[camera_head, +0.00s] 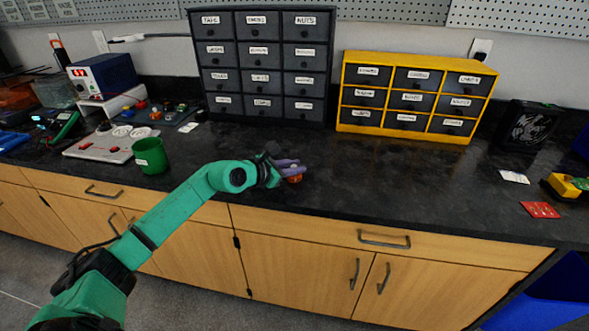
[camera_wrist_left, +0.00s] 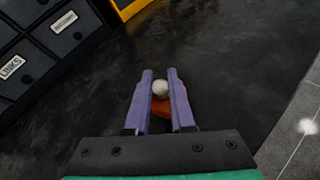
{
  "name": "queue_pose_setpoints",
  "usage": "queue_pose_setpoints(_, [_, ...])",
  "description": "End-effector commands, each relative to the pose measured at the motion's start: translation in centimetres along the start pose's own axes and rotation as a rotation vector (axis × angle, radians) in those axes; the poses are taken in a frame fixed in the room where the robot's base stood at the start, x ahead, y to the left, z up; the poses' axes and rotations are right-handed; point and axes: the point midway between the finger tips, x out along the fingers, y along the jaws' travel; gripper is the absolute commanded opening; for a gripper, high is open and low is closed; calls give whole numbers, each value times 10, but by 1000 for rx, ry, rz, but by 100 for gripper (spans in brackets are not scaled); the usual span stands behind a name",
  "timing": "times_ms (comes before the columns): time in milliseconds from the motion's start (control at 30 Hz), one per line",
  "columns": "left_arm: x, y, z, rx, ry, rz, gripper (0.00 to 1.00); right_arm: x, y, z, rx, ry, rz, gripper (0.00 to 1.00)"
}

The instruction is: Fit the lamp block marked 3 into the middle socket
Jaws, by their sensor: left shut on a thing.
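My left gripper (camera_head: 292,166) is shut on a small orange-red lamp block (camera_head: 295,179) over the front part of the black counter. In the left wrist view the block (camera_wrist_left: 161,109) sits between the two purple fingers (camera_wrist_left: 160,85), with a round whitish bulb on top. Its number cannot be read. A pale board (camera_head: 84,151) with round white fittings lies at the left of the counter, well away from the gripper; I cannot tell whether these are the sockets. My right gripper is not in view.
A green cup (camera_head: 151,155) stands between the pale board and my left arm. A dark drawer cabinet (camera_head: 262,65) and a yellow-framed one (camera_head: 411,95) stand behind. A red card (camera_head: 540,209) lies at right. The counter's middle is clear.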

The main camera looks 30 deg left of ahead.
Motion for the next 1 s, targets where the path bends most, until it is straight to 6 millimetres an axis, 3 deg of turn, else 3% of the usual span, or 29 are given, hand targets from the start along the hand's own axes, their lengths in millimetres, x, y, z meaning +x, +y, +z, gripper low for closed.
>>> queue_pose_setpoints(167, [-11,8,26,4,-3,2,0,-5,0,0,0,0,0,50])
queue_pose_setpoints(500, [-57,41,136,3,-10,6,0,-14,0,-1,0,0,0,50])
queue_pose_setpoints(600, [-66,47,159,2,-8,5,0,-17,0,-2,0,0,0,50])
queue_pose_setpoints(733, [-73,51,174,0,-6,3,0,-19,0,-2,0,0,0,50])
queue_pose_setpoints(1000, [-74,53,176,-1,-4,6,0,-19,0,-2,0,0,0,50])
